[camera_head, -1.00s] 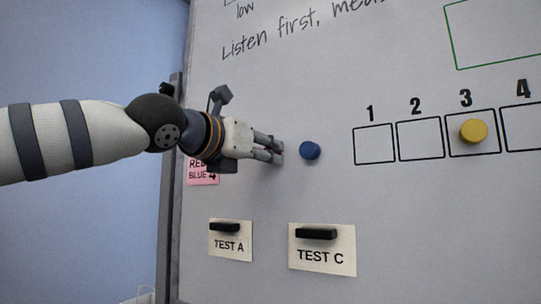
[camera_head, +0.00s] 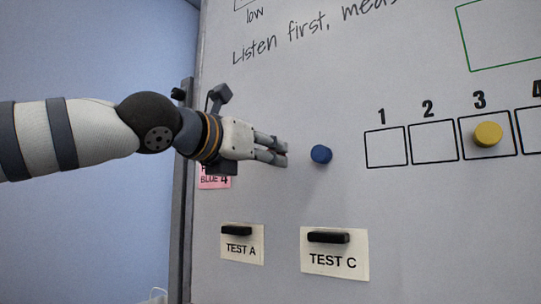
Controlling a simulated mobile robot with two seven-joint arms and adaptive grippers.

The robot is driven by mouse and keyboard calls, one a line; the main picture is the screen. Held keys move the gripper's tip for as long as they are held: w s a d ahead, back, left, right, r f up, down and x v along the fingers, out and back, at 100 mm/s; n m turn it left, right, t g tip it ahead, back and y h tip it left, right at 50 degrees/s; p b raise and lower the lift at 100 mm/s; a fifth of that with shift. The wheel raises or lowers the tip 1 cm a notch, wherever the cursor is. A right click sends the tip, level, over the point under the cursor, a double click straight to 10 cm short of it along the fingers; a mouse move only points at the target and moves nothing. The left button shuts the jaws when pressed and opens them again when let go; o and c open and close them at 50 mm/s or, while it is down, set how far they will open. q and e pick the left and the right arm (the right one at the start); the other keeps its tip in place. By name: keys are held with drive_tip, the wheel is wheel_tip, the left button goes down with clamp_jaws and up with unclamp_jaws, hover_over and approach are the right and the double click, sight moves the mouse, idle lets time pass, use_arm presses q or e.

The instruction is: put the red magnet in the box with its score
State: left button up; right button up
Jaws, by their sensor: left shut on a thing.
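My left gripper (camera_head: 286,152) is in front of the whiteboard, its fingers pointing right, just left of the blue magnet (camera_head: 321,154) and apart from it. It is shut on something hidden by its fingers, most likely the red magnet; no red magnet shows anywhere. A row of score boxes runs at the right: box 1 (camera_head: 386,148), box 2 (camera_head: 433,142), box 3 (camera_head: 466,148) and box 4 (camera_head: 531,146), cut by the edge. Boxes 1 and 2 are empty. A yellow magnet (camera_head: 487,134) is in box 3. A pink note (camera_head: 214,182) reads "BLUE 4"; my gripper covers its upper line.
Below, black magnet bars hold the TEST A card (camera_head: 242,250) and TEST C card (camera_head: 334,262). Handwriting and a green outlined frame (camera_head: 464,42) are higher up. The board's left frame (camera_head: 182,240) stands behind my arm. Bare board lies between the blue magnet and box 1.

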use_arm(q)
drive_tip(key=shift+v, duration=2.2)
